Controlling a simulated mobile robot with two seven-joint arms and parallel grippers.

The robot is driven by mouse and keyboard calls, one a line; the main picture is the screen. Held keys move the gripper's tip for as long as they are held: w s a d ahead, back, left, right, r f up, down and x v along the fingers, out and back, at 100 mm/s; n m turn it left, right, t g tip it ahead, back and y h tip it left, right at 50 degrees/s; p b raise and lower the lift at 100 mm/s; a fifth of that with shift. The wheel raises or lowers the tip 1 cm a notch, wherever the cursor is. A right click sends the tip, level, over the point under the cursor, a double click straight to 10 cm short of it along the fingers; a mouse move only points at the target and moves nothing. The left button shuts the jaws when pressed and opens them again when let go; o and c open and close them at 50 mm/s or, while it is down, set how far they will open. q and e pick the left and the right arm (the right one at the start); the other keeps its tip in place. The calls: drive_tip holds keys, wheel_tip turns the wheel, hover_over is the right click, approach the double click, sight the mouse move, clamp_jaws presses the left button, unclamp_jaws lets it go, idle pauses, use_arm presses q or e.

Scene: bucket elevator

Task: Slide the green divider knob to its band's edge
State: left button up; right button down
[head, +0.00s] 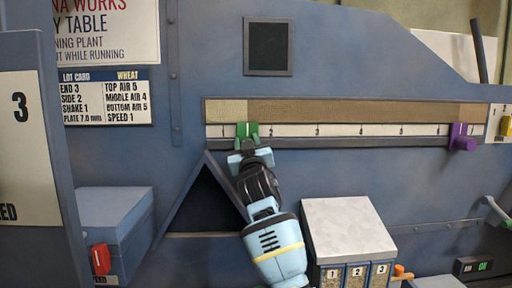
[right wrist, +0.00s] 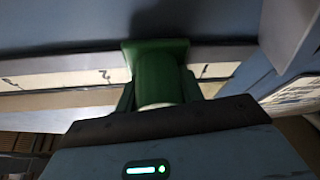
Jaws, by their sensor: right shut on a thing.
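The green divider knob (head: 248,131) sits on the white scale strip (head: 345,130) near its left end. It is close below the boundary where the light tan band (head: 226,111) meets the darker brown band (head: 370,114). My right gripper (head: 249,147) reaches up from below and is shut on the knob. The right wrist view shows the green knob (right wrist: 160,75) between the fingers, its far plate against the strip. A purple knob (head: 461,138) sits near the right end of the same strip. My left gripper is not in view.
A dark triangular opening (head: 203,205) lies below the strip, left of my right arm. A white-topped box (head: 347,228) with numbered compartments stands right of the arm. A blue box with a red switch (head: 101,259) stands at the lower left.

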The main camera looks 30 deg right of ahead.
drive_tip(key=shift+w+f, duration=0.1)
drive_tip(key=shift+f, duration=0.1)
drive_tip(key=c, duration=0.9)
unclamp_jaws()
drive_tip(key=shift+r, duration=0.15)
drive_tip(key=v, duration=0.8)
